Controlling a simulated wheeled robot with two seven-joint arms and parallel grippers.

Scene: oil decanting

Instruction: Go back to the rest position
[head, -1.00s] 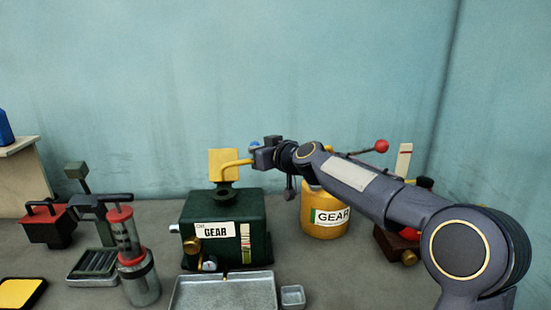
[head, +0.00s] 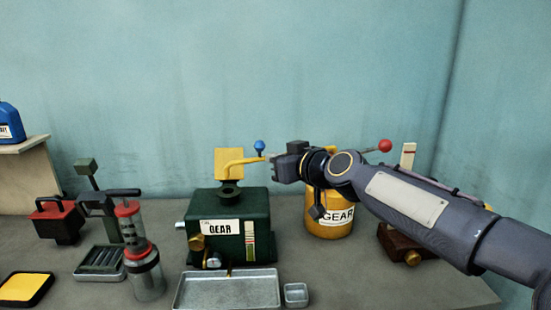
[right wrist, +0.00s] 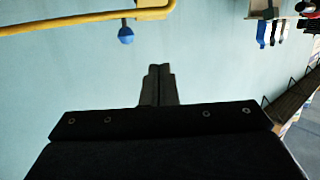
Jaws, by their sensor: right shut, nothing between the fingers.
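My right gripper (head: 275,166) is shut and empty, held in the air at the right end of the yellow spout (head: 240,162) above the green gear box (head: 233,232). In the right wrist view its two fingers (right wrist: 158,84) are pressed together, with only the pale wall behind them. The yellow pipe (right wrist: 85,20) and a blue knob (right wrist: 126,35) show there, apart from the fingertips. A yellow can labelled GEAR (head: 328,226) stands behind and below my right arm, partly hidden by it. My left gripper is not in view.
A metal tray (head: 190,295) and a small metal cup (head: 296,296) lie in front of the green box. A red-capped cylinder (head: 146,272), a slotted tray (head: 95,272) and a red container (head: 57,222) stand at left. A blue jug (head: 10,122) sits on a shelf. The air above is free.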

